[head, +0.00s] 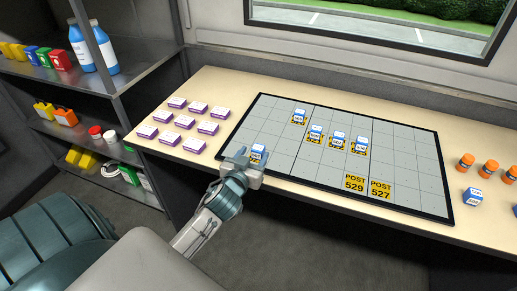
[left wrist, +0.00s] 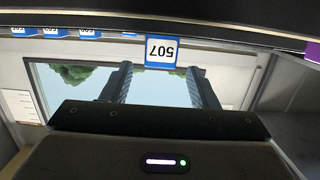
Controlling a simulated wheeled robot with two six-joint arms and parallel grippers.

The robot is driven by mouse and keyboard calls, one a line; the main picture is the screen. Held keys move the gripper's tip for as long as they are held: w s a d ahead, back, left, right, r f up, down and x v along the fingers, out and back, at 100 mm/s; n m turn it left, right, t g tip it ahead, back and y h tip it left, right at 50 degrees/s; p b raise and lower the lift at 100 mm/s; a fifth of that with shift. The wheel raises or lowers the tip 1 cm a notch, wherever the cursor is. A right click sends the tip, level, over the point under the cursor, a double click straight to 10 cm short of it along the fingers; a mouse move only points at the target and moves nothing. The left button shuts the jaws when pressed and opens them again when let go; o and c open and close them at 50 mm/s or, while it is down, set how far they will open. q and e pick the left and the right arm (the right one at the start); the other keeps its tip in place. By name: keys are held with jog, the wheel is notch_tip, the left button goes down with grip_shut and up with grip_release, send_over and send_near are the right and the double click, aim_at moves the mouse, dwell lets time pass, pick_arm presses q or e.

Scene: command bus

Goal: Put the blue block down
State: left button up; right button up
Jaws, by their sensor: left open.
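A blue block (head: 258,151) with a white label stands at the near left edge of the grey gridded board (head: 285,165). My left gripper (head: 249,161) is at the board's near left corner, right by the block. Its fingers (left wrist: 159,72) are spread wide, with a clear gap on both sides of the block. Part of the block's lower side is hidden by the gripper in the head view. My right gripper is not in view.
Several blue blocks on yellow tiles (head: 316,134) stand farther back on the board. Yellow POST 529 (head: 354,183) and POST 527 (head: 380,189) tiles are bare. Purple-and-white boxes (head: 186,122) lie left. Orange bottles (head: 466,161) and another blue block (head: 473,197) are right.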

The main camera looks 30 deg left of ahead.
pick_arm(q)
jog(key=v, duration=0.5)
jog(key=shift+s+b, duration=0.3)
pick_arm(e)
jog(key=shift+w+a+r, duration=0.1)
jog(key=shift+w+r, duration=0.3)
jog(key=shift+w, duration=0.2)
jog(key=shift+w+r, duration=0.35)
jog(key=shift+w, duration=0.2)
